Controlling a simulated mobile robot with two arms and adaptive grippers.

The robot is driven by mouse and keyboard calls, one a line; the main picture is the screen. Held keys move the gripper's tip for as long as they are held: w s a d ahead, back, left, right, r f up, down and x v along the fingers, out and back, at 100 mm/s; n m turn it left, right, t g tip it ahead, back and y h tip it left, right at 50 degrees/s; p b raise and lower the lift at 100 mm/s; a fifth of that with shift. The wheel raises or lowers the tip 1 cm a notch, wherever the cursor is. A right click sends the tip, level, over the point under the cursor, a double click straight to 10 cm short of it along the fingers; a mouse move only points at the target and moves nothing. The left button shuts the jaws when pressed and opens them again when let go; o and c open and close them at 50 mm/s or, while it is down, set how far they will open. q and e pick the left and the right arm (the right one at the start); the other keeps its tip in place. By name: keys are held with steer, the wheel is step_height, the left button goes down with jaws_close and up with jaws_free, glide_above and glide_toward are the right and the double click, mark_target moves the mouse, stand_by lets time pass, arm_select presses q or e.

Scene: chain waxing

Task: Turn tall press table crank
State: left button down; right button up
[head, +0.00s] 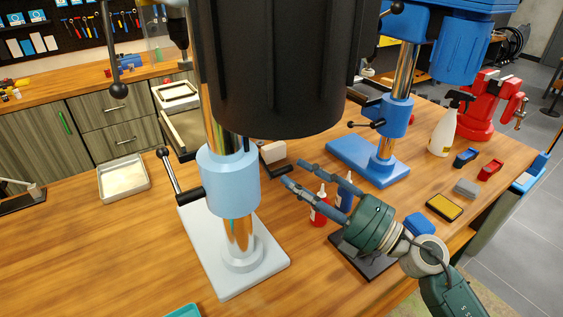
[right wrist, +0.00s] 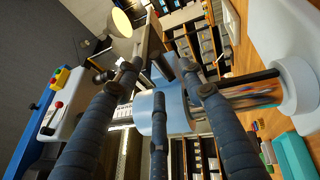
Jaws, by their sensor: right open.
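The tall press has a light blue collar (head: 228,180) on a shiny column, above a pale grey base (head: 240,268). Its crank (head: 169,172), a metal arm with a black knob, sticks up on the collar's left side. My right gripper (head: 293,172) is open and empty, its fingers pointing at the collar from the right, apart from the crank in the head view. In the right wrist view the collar (right wrist: 160,112) lies ahead between the spread fingers (right wrist: 160,75). A large black housing (head: 280,70) hides the upper column. My left gripper is out of view.
A blue press (head: 385,160) stands behind to the right. Red (head: 319,210) and blue (head: 344,192) bottles stand close behind my right fingers. A spray bottle (head: 444,130) and red vise (head: 482,110) stand far right.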

mark_target(284, 171)
steer(key=shift+p+x, duration=0.55)
steer(key=shift+x, duration=1.8)
steer(key=shift+c, duration=0.2)
jaws_close()
